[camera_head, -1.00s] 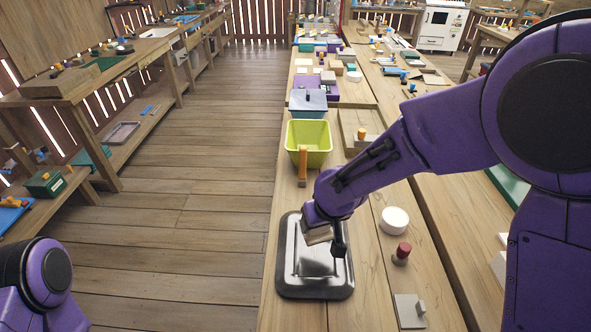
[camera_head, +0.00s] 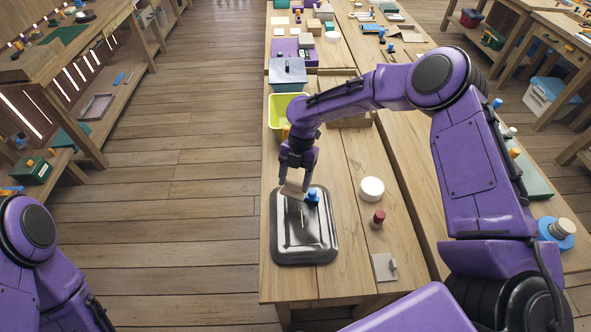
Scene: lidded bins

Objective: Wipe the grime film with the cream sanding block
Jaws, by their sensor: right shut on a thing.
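My right gripper (camera_head: 296,172) points down over the far left part of a dark, rounded metal tray (camera_head: 305,254) on the bench. It is shut on the cream sanding block (camera_head: 293,189), which is at the tray's far edge. I cannot tell whether the block touches the tray. A small blue object (camera_head: 312,196) shows just right of the block. The tray's inside is glossy grey with pale streaks, and I cannot clearly tell the grime film from reflections. Only part of my left arm shows at the lower left; its gripper is out of view.
Right of the tray stand a white round tub (camera_head: 372,189), a dark red knob-like piece (camera_head: 378,218) and a flat grey plate with a handle (camera_head: 384,267). A yellow-green bin (camera_head: 281,106) and a blue-lidded bin (camera_head: 288,72) stand beyond. The bench's left edge is close to the tray.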

